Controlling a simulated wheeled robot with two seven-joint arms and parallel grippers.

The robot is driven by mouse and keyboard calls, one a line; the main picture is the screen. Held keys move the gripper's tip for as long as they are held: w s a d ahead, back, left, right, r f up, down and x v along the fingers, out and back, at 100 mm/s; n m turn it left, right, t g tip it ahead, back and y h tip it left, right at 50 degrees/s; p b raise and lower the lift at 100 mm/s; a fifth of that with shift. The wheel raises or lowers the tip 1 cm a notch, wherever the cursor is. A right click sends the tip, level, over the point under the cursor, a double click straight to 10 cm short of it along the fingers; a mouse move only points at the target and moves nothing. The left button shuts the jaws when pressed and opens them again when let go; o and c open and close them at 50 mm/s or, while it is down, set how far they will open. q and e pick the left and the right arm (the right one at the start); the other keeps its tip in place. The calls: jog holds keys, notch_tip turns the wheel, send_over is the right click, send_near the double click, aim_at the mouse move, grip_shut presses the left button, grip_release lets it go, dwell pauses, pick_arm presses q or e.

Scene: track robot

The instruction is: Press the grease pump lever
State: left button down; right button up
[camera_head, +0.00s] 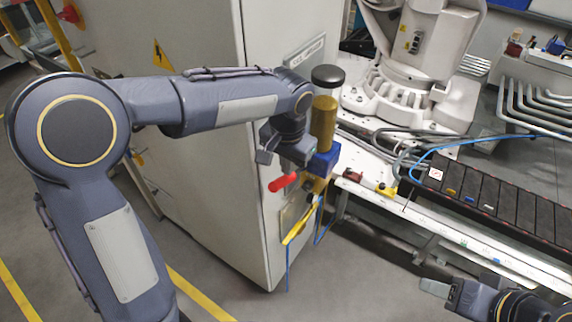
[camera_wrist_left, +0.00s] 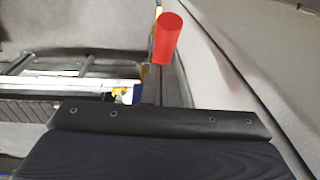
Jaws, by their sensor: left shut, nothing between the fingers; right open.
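The grease pump (camera_head: 323,122) is a yellow cylinder with a black cap and a blue lower body, mounted by the front corner of a cabinet. Its lever has a red grip (camera_head: 282,183) that sticks out to the left, below the blue body. The red grip also shows at the top middle of the left wrist view (camera_wrist_left: 167,40). My left gripper (camera_head: 265,157) is shut and empty, just above and left of the red grip, apparently apart from it. My arm partly hides the pump's side. My right gripper (camera_head: 437,289) is open and empty at the lower right, away from the pump.
The tall beige cabinet (camera_head: 200,190) stands right behind the lever. A white robot arm base (camera_head: 408,95) stands behind the pump. A conveyor (camera_head: 500,190) with dark slats runs along the right. The floor in front is clear.

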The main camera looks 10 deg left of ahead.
pick_arm(q)
jog(key=shift+s+a+f, duration=0.1)
jog(key=shift+f, duration=0.2)
jog(key=f+b, duration=0.1)
jog(key=b, duration=0.1)
jog(key=shift+s+a+f+t+b, duration=0.1)
jog(key=shift+s+t+b, duration=0.2)
jog(key=shift+s+b, duration=0.1)
jog(key=s+f+t+h+b, duration=0.1)
jog(key=f+t+b, duration=0.2)
jog(key=b, duration=0.9)
jog(key=s+a+f+t+h+b, duration=0.1)
jog(key=s+f+t+b, duration=0.1)
jog(key=f+b, duration=0.5)
jog(key=shift+s+a+f+t+h+b, duration=0.3)
jog(key=shift+t+b, duration=0.6)
jog(key=shift+b, duration=2.1)
jog(key=shift+d+f, duration=0.1)
jog(key=shift+f, duration=0.1)
jog(key=shift+r, duration=0.1)
